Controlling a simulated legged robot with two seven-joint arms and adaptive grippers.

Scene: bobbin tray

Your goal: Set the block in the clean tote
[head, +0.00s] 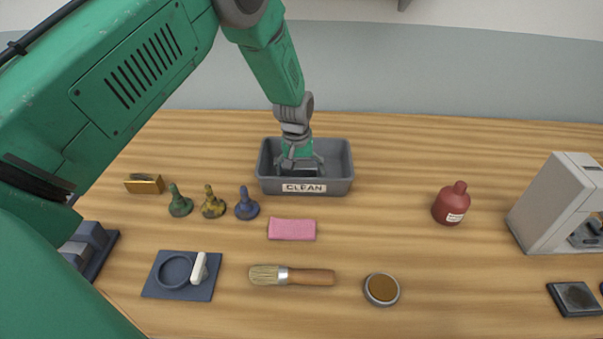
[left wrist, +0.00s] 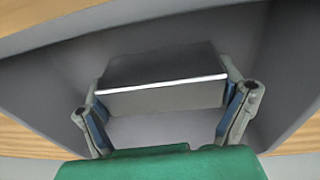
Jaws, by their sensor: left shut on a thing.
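The clean tote (head: 341,177) is a grey open bin with a "CLEAN" label on its front, standing at the back middle of the table. My left gripper (head: 299,166) reaches down into it from above. In the left wrist view my left gripper (left wrist: 163,112) is shut on the block (left wrist: 160,76), a dark grey piece with a bright edge, one finger on each side. The tote's grey walls (left wrist: 70,85) surround the block in that view. Whether the block touches the tote floor I cannot tell. In the head view the block is mostly hidden. My right gripper is not in view.
In front of the tote lie a pink cloth (head: 292,230), a brush (head: 305,276) and a round tin (head: 381,289). Several small stamps (head: 213,205) stand to the left. A red bottle (head: 451,204) and a grey machine (head: 552,205) stand to the right.

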